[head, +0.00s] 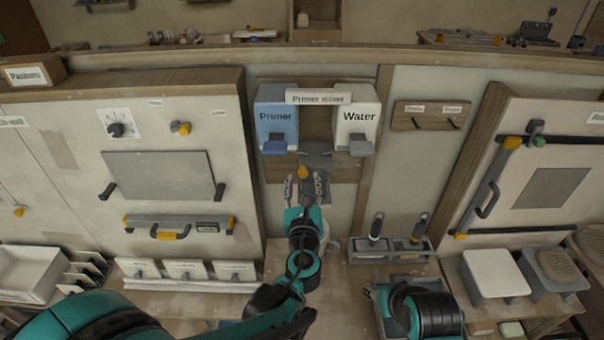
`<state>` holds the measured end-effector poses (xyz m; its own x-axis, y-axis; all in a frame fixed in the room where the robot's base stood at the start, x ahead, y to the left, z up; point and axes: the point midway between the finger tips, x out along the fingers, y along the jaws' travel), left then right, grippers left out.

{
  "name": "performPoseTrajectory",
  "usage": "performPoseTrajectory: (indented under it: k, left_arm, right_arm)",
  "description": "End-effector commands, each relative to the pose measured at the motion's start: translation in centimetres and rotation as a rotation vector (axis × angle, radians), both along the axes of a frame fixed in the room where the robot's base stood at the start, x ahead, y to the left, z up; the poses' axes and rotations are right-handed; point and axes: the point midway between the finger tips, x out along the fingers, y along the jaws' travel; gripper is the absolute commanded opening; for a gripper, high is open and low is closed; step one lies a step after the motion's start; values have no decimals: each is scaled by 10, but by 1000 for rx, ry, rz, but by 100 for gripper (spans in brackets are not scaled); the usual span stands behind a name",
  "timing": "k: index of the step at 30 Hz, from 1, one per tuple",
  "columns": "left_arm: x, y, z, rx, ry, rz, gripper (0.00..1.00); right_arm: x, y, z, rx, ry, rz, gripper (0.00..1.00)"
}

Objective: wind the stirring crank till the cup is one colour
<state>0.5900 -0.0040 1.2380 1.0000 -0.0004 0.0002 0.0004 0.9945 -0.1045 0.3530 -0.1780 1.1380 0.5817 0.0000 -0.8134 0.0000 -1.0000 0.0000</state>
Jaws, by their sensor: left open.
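The primer mixer (318,97) hangs on the wall ahead, with a blue Primer box (276,116) on the left and a white Water box (357,117) on the right. Below and between them is a grey part (315,158) with an orange knob (303,172), which looks like the crank handle. My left gripper (305,184) is open just below the knob, its fingers on either side; contact cannot be told. A pale round rim beside my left arm may be the cup; its contents are hidden. My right gripper (369,291) is low at centre right, mostly behind its arm.
A grey rack (390,250) with two dark-handled tools stands right of my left arm. A board with a dial and a grey panel (160,175) is at left. A white-topped stand (497,273) is at right. Two hooks (433,117) hang empty.

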Motion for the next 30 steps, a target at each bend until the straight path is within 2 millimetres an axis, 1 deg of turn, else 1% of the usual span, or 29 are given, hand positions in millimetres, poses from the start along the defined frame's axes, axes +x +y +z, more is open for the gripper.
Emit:
performPoseTrajectory:
  k: [1, 3, 7, 11, 17, 18, 20, 21, 23, 30]
  left_arm:
    - [10, 1, -1, 0, 0, 3, 44]
    - [20, 1, -1, -1, 0, 2, 44]
    - [34, 0, 0, -1, 0, 2, 44]
    - [40, 0, 0, -2, 0, 0, 44]
    - [40, 0, 0, -2, 0, 0, 44]
    - [40, 0, 0, -2, 0, 0, 41]
    - [40, 0, 0, -2, 0, 0, 26]
    - [40, 0, 0, -2, 0, 0, 15]
    - [40, 0, 0, -2, 0, 0, 1]
    - [40, 1, -1, -10, 0, 1, 1]
  right_arm:
    - [0, 0, -1, 0, 0, 0, 40]
    - [0, 0, -2, 0, 0, 0, 40]
    - [0, 0, -3, 0, 0, 0, 40]
    - [0, 0, -3, 0, 0, 0, 40]
    - [0, 0, -3, 0, 0, 0, 40]
    - [0, 0, -3, 0, 0, 0, 40]
    - [0, 0, -3, 0, 0, 0, 40]
    - [0, 0, -3, 0, 0, 0, 40]
    - [0, 0, -3, 0, 0, 0, 40]
    - [0, 0, -4, 0, 0, 0, 40]
